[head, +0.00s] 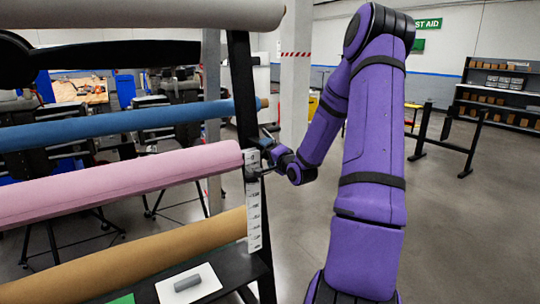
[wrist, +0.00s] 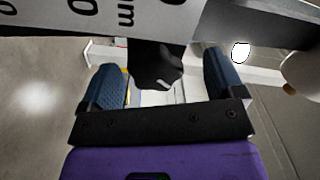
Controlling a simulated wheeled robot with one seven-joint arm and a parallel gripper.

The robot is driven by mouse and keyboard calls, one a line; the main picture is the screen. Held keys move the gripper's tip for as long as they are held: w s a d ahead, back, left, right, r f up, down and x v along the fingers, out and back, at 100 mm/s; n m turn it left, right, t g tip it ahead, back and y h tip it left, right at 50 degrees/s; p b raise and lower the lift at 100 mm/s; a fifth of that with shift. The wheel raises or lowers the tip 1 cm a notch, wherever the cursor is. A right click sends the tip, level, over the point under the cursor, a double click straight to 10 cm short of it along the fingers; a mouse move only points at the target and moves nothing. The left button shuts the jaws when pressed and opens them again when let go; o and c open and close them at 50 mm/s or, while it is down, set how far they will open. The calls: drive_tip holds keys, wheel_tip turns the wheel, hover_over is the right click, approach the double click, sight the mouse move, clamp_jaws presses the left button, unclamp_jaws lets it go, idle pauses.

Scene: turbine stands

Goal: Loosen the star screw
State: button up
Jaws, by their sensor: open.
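A black star screw (wrist: 157,66) shows in the wrist view, hanging below a white ruler (wrist: 90,18) marked in cm. My gripper (wrist: 165,76) is open, with one blue finger pad on each side of the screw. Gaps show between the screw and both pads, and I cannot tell whether its depth lies fully between them. In the head view my gripper (head: 264,152) is at the upper part of the upright ruler (head: 254,205), by the end of the pink roll (head: 120,185). The screw is too small and covered to make out there.
A blue roll (head: 120,125) lies above the pink one and a tan roll (head: 150,258) below, on a dark rack. A white plate with a grey block (head: 188,283) is at the bottom. A pillar (head: 296,80) stands behind.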

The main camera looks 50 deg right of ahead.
drive_tip(key=shift+s+f, duration=0.2)
drive_tip(key=shift+f, duration=0.1)
drive_tip(key=v, duration=0.4)
drive_tip(key=shift+s+a+r, duration=0.1)
drive_tip(key=shift+s+r, duration=0.05)
drive_tip(key=shift+s, duration=0.15)
idle(0.6)
